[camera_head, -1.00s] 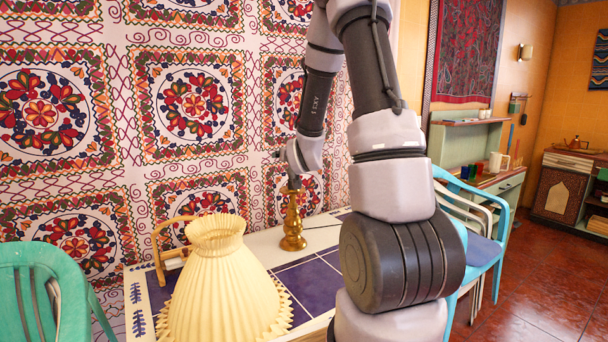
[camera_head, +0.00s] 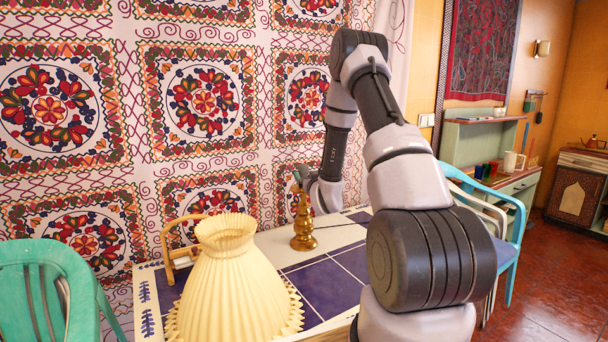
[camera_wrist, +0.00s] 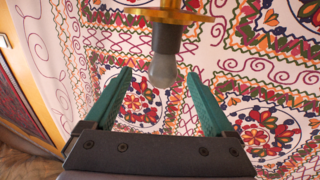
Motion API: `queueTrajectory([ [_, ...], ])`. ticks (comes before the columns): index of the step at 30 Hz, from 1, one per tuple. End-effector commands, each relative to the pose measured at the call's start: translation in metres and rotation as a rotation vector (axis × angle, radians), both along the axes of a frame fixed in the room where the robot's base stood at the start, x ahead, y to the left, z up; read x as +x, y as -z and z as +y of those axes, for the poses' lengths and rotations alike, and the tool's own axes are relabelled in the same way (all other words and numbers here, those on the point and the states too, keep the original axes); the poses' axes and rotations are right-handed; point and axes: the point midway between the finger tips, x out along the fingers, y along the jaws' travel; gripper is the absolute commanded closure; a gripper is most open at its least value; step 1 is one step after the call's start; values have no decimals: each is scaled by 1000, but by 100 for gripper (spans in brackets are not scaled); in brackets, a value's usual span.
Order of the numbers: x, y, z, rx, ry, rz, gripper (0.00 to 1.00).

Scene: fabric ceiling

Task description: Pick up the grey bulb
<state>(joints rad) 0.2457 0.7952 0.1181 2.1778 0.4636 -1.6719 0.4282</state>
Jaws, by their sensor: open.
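The grey bulb (camera_wrist: 163,71) shows in the wrist view, with a dark socket joining it to the brass lamp base. In the head view the brass lamp base (camera_head: 304,228) stands upright on the table; I cannot make out the bulb there. My gripper (camera_wrist: 159,75) is open, with two teal fingers spread wide. In the wrist view the bulb lies between the fingertips, with gaps on both sides. In the head view my gripper (camera_head: 301,176) is at the top of the lamp base.
A cream pleated lampshade (camera_head: 238,292) stands on the blue-tiled table (camera_head: 333,285) in front of the lamp base. A wooden frame-like object (camera_head: 170,258) is behind it. A patterned fabric (camera_head: 190,150) hangs close behind the table. Chairs stand at both sides.

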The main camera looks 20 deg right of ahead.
Motion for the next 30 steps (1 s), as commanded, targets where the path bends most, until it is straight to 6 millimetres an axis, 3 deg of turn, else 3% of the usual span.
queueTrajectory([
  [9,44,-3,-1,0,0,-1,12],
  [18,49,-3,-2,1,0,0,12],
  [20,49,-3,-2,1,0,0,31],
  [25,49,-3,-2,1,0,0,96],
  [26,49,-3,-2,0,0,0,100],
  [30,49,-3,-2,0,0,-1,100],
])
